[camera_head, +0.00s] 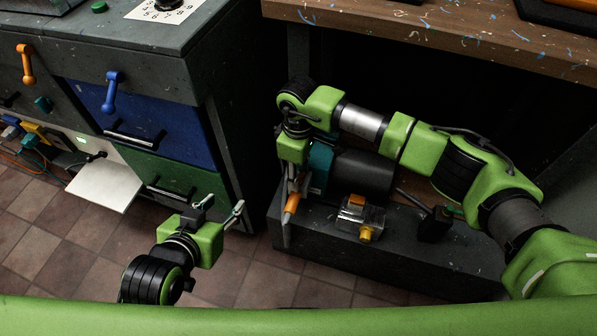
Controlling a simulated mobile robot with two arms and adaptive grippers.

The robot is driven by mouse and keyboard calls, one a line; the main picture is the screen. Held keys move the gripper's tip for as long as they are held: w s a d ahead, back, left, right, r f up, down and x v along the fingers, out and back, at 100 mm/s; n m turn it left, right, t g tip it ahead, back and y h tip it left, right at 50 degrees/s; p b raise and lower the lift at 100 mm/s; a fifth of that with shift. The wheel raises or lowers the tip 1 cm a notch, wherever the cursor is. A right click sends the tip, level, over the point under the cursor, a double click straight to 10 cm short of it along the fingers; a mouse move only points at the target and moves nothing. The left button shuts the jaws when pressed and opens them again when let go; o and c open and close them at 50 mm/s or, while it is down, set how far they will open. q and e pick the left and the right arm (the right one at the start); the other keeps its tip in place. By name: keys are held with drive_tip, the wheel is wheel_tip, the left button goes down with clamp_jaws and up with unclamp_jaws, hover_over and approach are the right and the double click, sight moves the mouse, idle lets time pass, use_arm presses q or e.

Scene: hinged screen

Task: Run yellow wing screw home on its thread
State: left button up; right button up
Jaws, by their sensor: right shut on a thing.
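A yellow knob-like part (366,234), which looks like the yellow wing screw, sits at the front of a small clear block (350,218) on the low dark bench. Its wings and thread are too small to make out. My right gripper (291,192) points down left of the clear block, apart from the yellow part. It is shut on a slim orange thing (291,204) with a grey tip pointing down. My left gripper (221,209) is open and empty, low in front of the drawer cabinet.
The dark bench (400,262) also carries a dark cylinder with a teal end (320,167) and a black part with a lever (434,224). A cabinet with a blue drawer (150,125) and levers stands left. A white flap (104,186) juts out. A wooden worktop (450,30) overhangs the bench.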

drive_tip(key=o, duration=0.9)
drive_tip(key=shift+w+r, duration=0.15)
drive_tip(key=shift+r, duration=0.05)
drive_tip(key=shift+o, duration=0.2)
drive_tip(key=shift+f, duration=0.1)
drive_tip(key=shift+s+d+f+p, duration=0.1)
drive_tip(key=shift+s+f+p, duration=0.15)
drive_tip(key=shift+s, duration=0.2)
use_arm(q)
drive_tip(key=s+f+g, duration=0.1)
drive_tip(key=s+a+f+g, duration=0.1)
drive_tip(key=s, duration=0.1)
drive_tip(key=shift+s+a+f+y, duration=0.1)
drive_tip(key=shift+s+f+y, duration=0.15)
drive_tip(key=shift+f+y, duration=0.1)
use_arm(e)
drive_tip(key=shift+w+r, duration=0.1)
